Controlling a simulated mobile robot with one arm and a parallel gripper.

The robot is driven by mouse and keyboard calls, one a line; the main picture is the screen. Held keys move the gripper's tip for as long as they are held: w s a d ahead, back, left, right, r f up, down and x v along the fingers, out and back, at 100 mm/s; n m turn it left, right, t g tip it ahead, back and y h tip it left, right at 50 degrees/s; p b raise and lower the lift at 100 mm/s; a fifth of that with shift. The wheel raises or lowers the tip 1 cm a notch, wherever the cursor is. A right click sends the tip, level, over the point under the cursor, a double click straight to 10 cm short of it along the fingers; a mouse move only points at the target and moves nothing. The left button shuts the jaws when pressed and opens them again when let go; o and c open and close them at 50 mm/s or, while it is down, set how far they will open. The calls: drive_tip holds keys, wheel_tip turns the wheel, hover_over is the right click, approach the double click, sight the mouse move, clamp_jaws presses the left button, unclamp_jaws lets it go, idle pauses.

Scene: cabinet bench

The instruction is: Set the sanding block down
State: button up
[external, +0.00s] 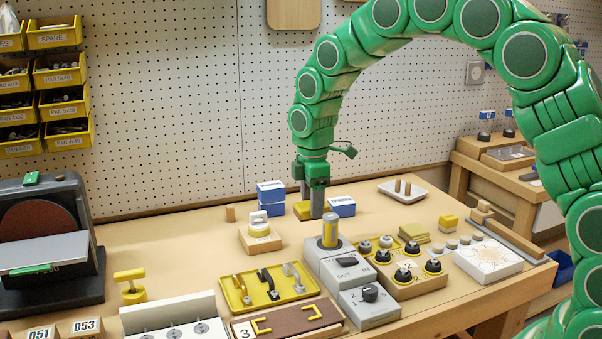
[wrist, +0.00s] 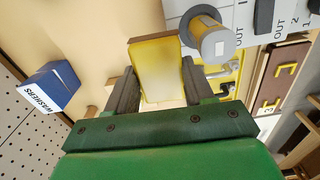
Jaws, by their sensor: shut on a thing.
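The sanding block (wrist: 158,68) is a yellow block with a tan edge, and it sits between the two fingers of my gripper (wrist: 160,88) in the wrist view. My gripper is shut on it. In the external view my gripper (external: 312,205) points straight down at the back middle of the bench. The yellow block (external: 302,211) shows low at its fingertips, partly hidden by a finger. It is close to the bench top; I cannot tell whether it touches.
Blue-and-white boxes (external: 271,196) stand left of my gripper, and another box (external: 342,207) stands close on its right. A grey switch unit with a yellow-banded knob (external: 330,232) is in front. A white tray (external: 402,191) lies farther right. Bare bench top (external: 180,235) shows at left.

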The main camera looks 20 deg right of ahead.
drive_tip(key=w+d+f+m, duration=0.1)
drive_tip(key=d+m, duration=0.7)
drive_tip(key=d, duration=0.3)
drive_tip(key=d+f+m, duration=0.1)
drive_tip(key=d+m, duration=0.8)
drive_tip(key=d, duration=0.3)
drive_tip(key=shift+w+d+f, duration=0.3)
drive_tip(key=shift+w+f, duration=0.05)
drive_tip(key=shift+w, duration=0.05)
drive_tip(key=s+a+r, duration=0.3)
drive_tip(key=s, duration=0.3)
drive_tip(key=s+a+r, duration=0.3)
drive_tip(key=s, duration=0.3)
drive_tip(key=shift+w+a+f, duration=0.3)
drive_tip(key=shift+w+f, duration=1.3)
drive_tip(key=shift+w, duration=0.7)
drive_tip(key=shift+w+a+f, duration=0.35)
drive_tip(key=shift+w+f, duration=1.3)
drive_tip(key=shift+w, duration=0.6)
drive_tip(key=shift+w+a+f, duration=0.3)
drive_tip(key=shift+w+f, duration=1.3)
drive_tip(key=shift+w, duration=0.7)
drive_tip(key=shift+w+f, duration=0.2)
drive_tip(key=shift+f, duration=1.6)
